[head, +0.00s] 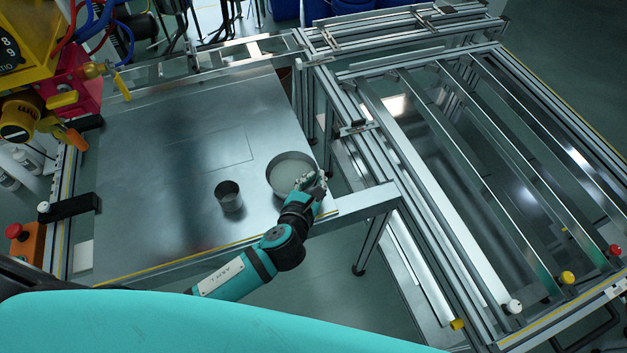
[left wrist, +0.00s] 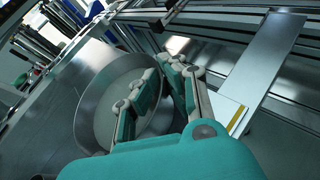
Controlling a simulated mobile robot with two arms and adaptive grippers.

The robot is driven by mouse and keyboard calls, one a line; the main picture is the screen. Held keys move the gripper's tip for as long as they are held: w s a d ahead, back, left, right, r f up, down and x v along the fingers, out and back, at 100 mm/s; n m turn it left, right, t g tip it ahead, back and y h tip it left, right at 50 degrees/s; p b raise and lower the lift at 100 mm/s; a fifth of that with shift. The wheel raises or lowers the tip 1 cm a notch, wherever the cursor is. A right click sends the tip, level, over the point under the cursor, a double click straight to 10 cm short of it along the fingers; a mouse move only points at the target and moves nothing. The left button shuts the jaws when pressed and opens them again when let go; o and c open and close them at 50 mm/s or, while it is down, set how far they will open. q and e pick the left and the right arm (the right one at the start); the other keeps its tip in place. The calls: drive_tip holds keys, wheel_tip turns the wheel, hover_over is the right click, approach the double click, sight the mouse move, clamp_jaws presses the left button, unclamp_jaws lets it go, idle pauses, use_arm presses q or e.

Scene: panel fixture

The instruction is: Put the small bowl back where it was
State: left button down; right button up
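Two round metal vessels stand on the metal table top in the head view. The smaller one (head: 229,197) is a dark grey cup-like bowl. The larger one (head: 287,168) is a wide, pale-floored bowl to its right, near the table's right edge. My left gripper (head: 314,181) is at the right rim of the larger bowl. In the left wrist view its fingers (left wrist: 164,74) straddle the wall of the larger bowl (left wrist: 101,101), one inside and one outside, with a gap between the tips. Any contact with the wall is unclear. My right gripper is not in view.
The table top (head: 150,185) is mostly clear left of the bowls. An aluminium rail frame (head: 385,197) stands close on the right of my left gripper. Red and yellow equipment (head: 72,85) is at the upper left.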

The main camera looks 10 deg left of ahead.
use_arm(q)
drive_tip(key=shift+r, duration=0.1)
drive_tip(key=c, duration=1.9)
unclamp_jaws()
drive_tip(key=o, duration=0.4)
drive_tip(key=p+v, duration=0.1)
drive_tip(key=v, duration=1.1)
